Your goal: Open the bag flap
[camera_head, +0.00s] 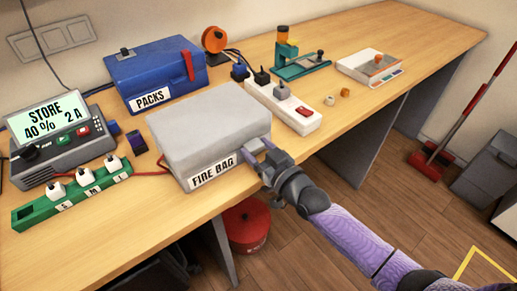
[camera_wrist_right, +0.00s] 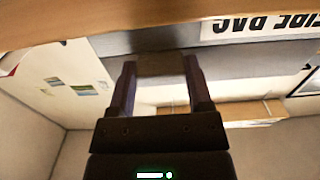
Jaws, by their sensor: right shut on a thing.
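The grey fire bag (camera_head: 210,125) stands at the table's front edge, with its "FIRE BAG" label (camera_head: 212,171) on the front. Its flap (camera_head: 205,118) lies flat over the top, closed. My right gripper (camera_head: 259,153) reaches in from the lower right to the bag's front right edge. It is shut on the flap's front edge. In the wrist view, which is upside down, the fingers (camera_wrist_right: 160,68) stand either side of a dark tab-like piece at the bag's grey face (camera_wrist_right: 225,65). The exact grip is partly hidden by the fingers. My left gripper is not in view.
A blue PACKS box (camera_head: 155,70) stands behind the bag, and a white power strip (camera_head: 285,105) to its right. A charger (camera_head: 60,140) and a green holder (camera_head: 75,197) are at left.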

